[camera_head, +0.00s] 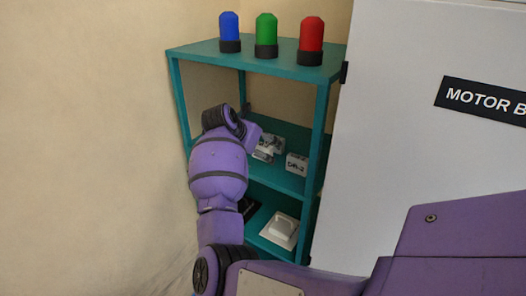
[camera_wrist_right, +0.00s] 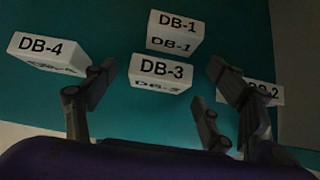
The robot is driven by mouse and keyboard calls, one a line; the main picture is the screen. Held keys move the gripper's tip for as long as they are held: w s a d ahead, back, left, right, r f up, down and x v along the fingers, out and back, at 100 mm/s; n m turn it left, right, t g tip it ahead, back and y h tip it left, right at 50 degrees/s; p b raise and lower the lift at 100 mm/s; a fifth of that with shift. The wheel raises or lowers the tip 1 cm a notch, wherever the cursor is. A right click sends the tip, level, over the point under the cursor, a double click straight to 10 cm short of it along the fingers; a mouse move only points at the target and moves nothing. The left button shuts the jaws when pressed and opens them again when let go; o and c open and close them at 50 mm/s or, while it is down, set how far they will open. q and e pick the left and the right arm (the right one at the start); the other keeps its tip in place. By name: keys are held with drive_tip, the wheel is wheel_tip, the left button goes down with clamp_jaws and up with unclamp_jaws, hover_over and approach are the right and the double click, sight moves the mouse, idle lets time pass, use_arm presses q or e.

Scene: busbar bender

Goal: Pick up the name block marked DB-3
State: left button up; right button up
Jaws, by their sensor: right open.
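The white name block DB-3 (camera_wrist_right: 160,73) sits on the teal shelf, near the middle of the right wrist view. My right gripper (camera_wrist_right: 158,80) is open, with its dark fingers spread to the left and right of DB-3 and no clear contact. In the head view my right gripper (camera_head: 268,148) is at the middle shelf, mostly behind my purple arm. DB-3 cannot be told apart there. My left gripper is not in view.
DB-1 (camera_wrist_right: 176,31) lies just behind DB-3, DB-4 (camera_wrist_right: 45,52) to the left. DB-2 (camera_head: 297,163) is at the right, partly behind a finger in the wrist view. The teal rack's posts (camera_head: 319,130) and a white cabinet (camera_head: 400,120) flank the space.

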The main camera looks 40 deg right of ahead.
drive_tip(key=shift+w+d+f, duration=0.15)
drive_tip(key=shift+d+f, duration=0.1)
drive_tip(key=shift+f, duration=0.15)
drive_tip(key=shift+c, duration=0.4)
drive_tip(key=shift+r, duration=0.1)
drive_tip(key=c, duration=1.2)
